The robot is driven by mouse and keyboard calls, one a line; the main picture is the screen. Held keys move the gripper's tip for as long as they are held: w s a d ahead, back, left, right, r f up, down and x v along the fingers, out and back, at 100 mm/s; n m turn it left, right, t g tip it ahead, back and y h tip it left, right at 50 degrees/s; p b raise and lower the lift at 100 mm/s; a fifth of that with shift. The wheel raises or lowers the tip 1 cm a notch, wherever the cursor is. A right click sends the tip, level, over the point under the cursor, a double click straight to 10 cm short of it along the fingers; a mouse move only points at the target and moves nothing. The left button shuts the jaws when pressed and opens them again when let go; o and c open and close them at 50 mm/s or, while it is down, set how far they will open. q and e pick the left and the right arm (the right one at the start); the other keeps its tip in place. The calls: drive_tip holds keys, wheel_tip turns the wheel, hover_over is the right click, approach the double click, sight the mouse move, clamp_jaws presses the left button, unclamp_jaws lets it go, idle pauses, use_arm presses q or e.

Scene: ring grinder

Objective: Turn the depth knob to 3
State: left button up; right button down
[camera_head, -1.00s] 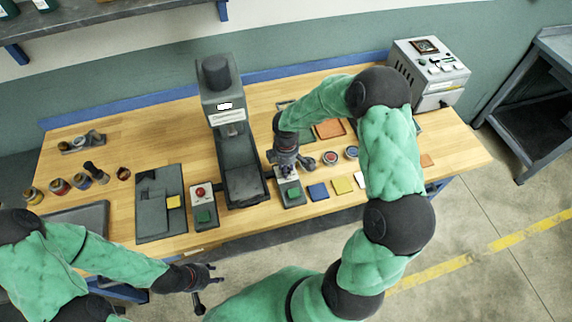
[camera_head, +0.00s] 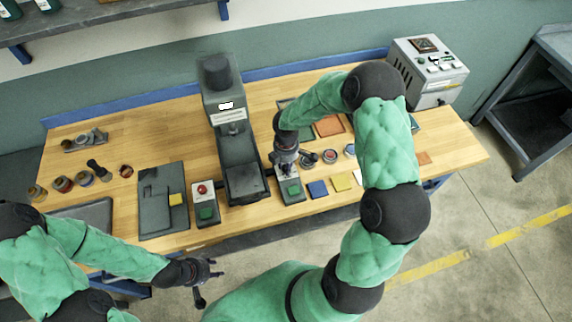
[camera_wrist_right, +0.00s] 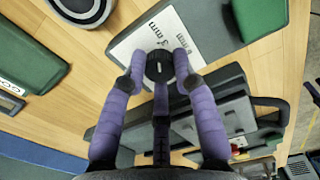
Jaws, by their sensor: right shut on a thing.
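The depth knob (camera_wrist_right: 159,66) is a small dark round knob with a light mark. It stands on a white label plate (camera_wrist_right: 143,38) printed with millimetre marks, of which "3 mm" can be read, on a dark grey block. My right gripper (camera_wrist_right: 157,72) is shut on the knob, with its purple fingers on both sides of it. In the head view my right gripper (camera_head: 285,168) points down at the back of the small grey box (camera_head: 297,197), which hides the knob. My left gripper (camera_head: 208,277) is open and empty in front of the table.
A tall grey machine (camera_head: 233,150) stands left of my right gripper. A box with a red button and green pad (camera_head: 205,207) stands at its left. Small round containers (camera_head: 329,157) and coloured squares (camera_head: 341,182) lie to the right. The wood between is clear.

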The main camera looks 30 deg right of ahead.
drive_tip(key=c, duration=1)
unclamp_jaws()
drive_tip(key=shift+o, duration=0.2)
drive_tip(key=shift+r, duration=0.55)
wheel_tip(320, 180, up, 11)
drive_tip(key=shift+s+f, duration=0.1)
drive_tip(key=shift+f, duration=0.1)
